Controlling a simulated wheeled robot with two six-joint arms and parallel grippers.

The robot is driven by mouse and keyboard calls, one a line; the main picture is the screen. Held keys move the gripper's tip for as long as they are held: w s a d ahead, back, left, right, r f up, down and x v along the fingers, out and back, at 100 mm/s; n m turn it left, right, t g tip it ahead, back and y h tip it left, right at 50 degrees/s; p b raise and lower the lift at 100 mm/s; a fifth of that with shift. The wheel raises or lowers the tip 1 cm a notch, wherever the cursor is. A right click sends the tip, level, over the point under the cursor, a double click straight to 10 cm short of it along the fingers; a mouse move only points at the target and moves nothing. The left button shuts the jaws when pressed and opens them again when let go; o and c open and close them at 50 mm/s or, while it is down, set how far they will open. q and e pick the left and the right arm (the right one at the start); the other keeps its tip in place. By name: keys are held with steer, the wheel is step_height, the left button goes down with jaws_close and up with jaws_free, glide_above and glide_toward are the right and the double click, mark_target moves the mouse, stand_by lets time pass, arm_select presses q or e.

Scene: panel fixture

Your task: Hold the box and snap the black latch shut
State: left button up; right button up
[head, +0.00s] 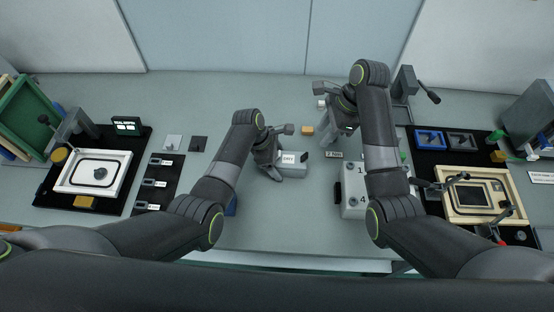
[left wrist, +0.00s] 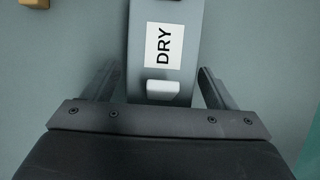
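The grey box (head: 291,170) with a white "DRY" label lies on the table in the middle of the head view. A small black part, perhaps the latch, shows at its right end (head: 304,156). In the left wrist view the box (left wrist: 178,64) lies between my left gripper's fingers (left wrist: 158,88), with a gap on each side. A pale block (left wrist: 162,90) sits on the box below the label. My left gripper (head: 272,164) is open at the box's left end. My right gripper (head: 337,130) is behind and right of the box; its fingers are unclear.
A numbered grey block (head: 354,204) stands right of the box, partly behind my right arm. A small orange block (head: 307,130) lies behind the box. Black mats with framed panels lie far left (head: 93,172) and far right (head: 478,197). The table in front of the box is clear.

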arm_select(q)
steer(key=c, duration=1.2)
steer(key=shift+c, duration=0.3)
arm_select(e)
steer(key=shift+c, duration=0.8)
steer(key=shift+d+f, duration=0.15)
steer(key=shift+c, duration=1.2)
steer(key=d+f+y, duration=0.1)
steer(key=d, duration=0.2)
steer(key=d+f+m+y, duration=0.1)
steer(key=d, duration=0.1)
steer(key=s+d+f+y, duration=0.1)
steer(key=d+f+y, duration=0.1)
steer(key=d, duration=0.1)
steer(key=shift+d+f, duration=0.1)
steer(key=shift+d, duration=0.2)
jaws_close()
steer(key=shift+d+m+t, duration=0.4)
